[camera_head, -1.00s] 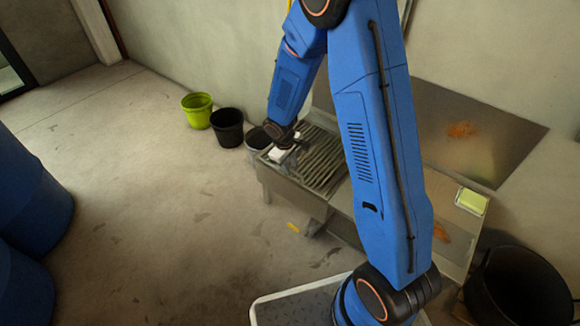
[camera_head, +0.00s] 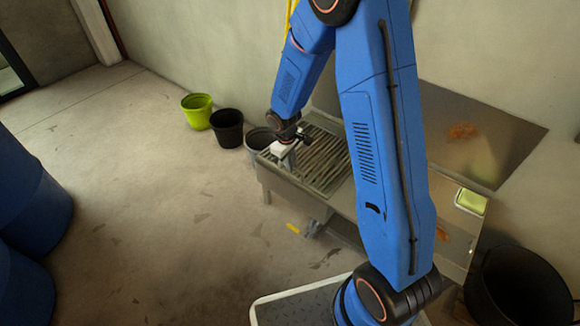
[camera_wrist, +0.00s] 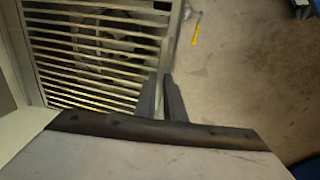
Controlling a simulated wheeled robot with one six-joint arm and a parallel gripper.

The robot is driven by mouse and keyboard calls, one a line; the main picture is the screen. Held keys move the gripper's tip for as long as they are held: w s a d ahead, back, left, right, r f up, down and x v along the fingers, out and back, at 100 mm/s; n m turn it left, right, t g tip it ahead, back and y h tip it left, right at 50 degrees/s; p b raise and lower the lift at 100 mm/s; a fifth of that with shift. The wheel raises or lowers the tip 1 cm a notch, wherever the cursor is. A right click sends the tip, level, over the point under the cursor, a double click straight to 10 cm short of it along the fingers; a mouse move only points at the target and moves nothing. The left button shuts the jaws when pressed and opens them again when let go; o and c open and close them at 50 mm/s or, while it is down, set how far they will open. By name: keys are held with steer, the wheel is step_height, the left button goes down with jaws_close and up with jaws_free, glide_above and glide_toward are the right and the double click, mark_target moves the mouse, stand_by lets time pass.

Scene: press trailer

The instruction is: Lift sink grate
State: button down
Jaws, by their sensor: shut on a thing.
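The slatted metal sink grate (camera_head: 322,160) lies over the left part of the sink bench in the head view, partly hidden behind my arm. In the wrist view the grate (camera_wrist: 95,52) fills the upper left, with dim shapes showing between its slats. My gripper (camera_head: 284,155) is at the grate's left front corner. In the wrist view my gripper's dark fingers (camera_wrist: 160,97) stand close together at the grate's edge, shut on the rim there. The exact contact is hard to make out.
The sink bench (camera_head: 345,205) runs right, with a yellow-green sponge or box (camera_head: 471,201) on it. Green (camera_head: 197,111), black (camera_head: 227,128) and grey (camera_head: 262,141) buckets stand left of the bench. A large black tub (camera_head: 515,290) stands at right.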

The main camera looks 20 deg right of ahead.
steer(key=w+d+r+g+y, duration=0.1)
steer(key=w+d+r+y, duration=0.1)
steer(key=r, duration=0.6)
steer(key=w+d+r+g+y, duration=0.2)
steer(key=w+d+r, duration=0.2)
steer(key=d+r, duration=0.3)
steer(key=shift+w+r, duration=0.3)
steer(key=shift+r, duration=1)
steer(key=shift+d, duration=0.1)
steer(key=c, duration=1.8)
jaws_free()
steer(key=shift+d+f, duration=0.1)
steer(key=shift+f, duration=0.05)
steer(key=shift+c, duration=0.2)
steer(key=v, duration=1.7)
steer(key=shift+w, duration=0.2)
